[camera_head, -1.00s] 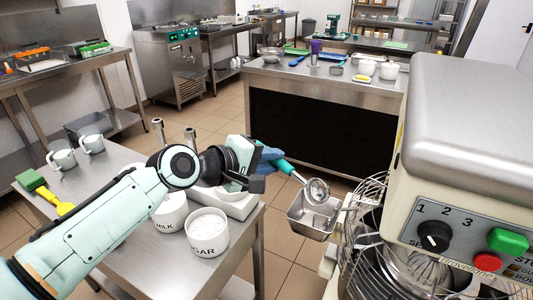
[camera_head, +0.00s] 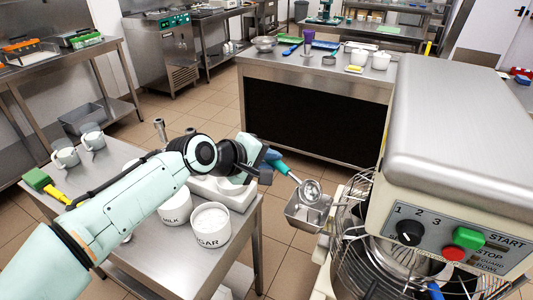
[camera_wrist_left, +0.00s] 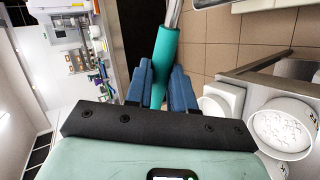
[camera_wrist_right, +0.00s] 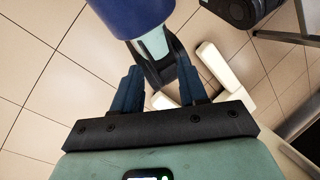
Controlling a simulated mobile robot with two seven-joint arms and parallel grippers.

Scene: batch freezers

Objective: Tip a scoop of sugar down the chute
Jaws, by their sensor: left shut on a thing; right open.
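My left gripper (camera_head: 268,160) is shut on the teal handle of a scoop (camera_head: 282,168). The handle also shows between the blue fingers in the left wrist view (camera_wrist_left: 166,48). The scoop's round metal head (camera_head: 310,190) is above the open metal chute (camera_head: 302,216) on the mixer's left side. I cannot tell how much sugar is in the head. The sugar tub (camera_head: 211,240), white and full of white grains, stands on the steel table below my left arm. My right gripper (camera_wrist_right: 160,88) is open and empty in its wrist view, over the floor.
The mixer (camera_head: 450,150) with its wire guard (camera_head: 350,240) fills the right side. A milk tub (camera_head: 174,210) stands beside the sugar tub. A steel counter (camera_head: 300,68) stands behind.

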